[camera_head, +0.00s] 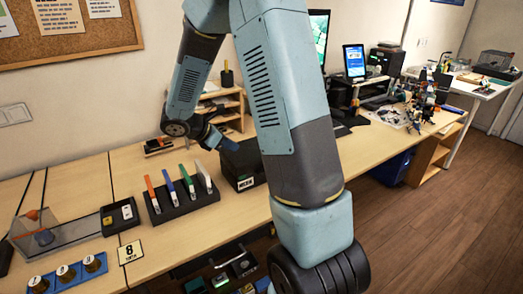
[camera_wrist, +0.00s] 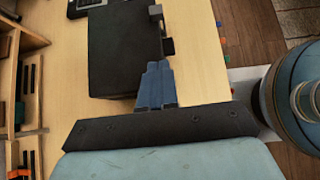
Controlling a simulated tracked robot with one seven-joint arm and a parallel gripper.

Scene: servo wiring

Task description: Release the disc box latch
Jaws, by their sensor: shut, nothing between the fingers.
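The black disc box (camera_head: 243,168) stands on the wooden desk, partly behind my arm, with a small white label on its front. In the wrist view the box (camera_wrist: 122,50) shows from above with its lid down. A small dark tab (camera_wrist: 168,46) and a grey tab (camera_wrist: 155,10) stick out along its right edge; I cannot tell which is the latch. My gripper (camera_wrist: 158,66) is shut and empty, its blue fingers over or beside the box's lower right corner, close to the dark tab. Contact cannot be told. In the head view my gripper (camera_head: 228,144) is at the box's back left.
A black rack (camera_head: 182,203) with several coloured upright pieces stands left of the box. A small black switch block (camera_head: 119,216) and a clear bin (camera_head: 50,235) lie further left. A wooden shelf (camera_head: 232,104) stands behind. Bare desk (camera_wrist: 205,60) lies right of the box in the wrist view.

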